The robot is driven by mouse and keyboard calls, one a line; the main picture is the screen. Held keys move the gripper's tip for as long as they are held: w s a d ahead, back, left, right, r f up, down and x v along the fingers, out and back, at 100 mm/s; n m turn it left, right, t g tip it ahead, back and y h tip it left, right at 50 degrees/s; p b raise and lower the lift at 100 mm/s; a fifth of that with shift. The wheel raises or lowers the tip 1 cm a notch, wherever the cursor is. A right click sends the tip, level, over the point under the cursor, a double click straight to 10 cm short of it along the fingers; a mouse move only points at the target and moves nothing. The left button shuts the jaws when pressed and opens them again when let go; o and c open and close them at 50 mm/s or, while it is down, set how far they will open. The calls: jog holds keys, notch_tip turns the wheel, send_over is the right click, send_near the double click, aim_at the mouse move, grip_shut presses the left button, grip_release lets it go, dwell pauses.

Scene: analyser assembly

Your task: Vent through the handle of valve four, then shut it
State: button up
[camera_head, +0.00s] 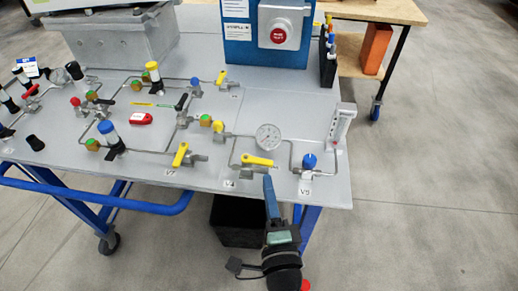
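Valve four's yellow lever handle (257,160) is near the front edge of the grey bench plate, above the V4 label (229,184). It lies roughly left to right, along its pipe. My gripper (268,181) reaches up from the bottom centre, dark blue at its narrow front end and teal and black behind. Its tip is just below the right end of the yellow handle in the picture. I cannot tell if they touch, or whether the fingers are open or shut. A round pressure gauge (268,137) stands behind the handle; its reading is too small to make out.
The V7 yellow handle (180,154) is to the left and the blue V5 knob (309,161) to the right. A flow meter (341,125) stands at the right edge. A red stop button (279,35) is on the blue box behind. A black bin (237,221) is under the bench.

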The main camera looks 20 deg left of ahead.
aim_at(263, 160)
jog(key=x, duration=1)
jog(key=shift+w+a+p, duration=0.15)
jog(key=shift+w+p, duration=0.1)
jog(key=shift+p, duration=0.1)
grip_shut()
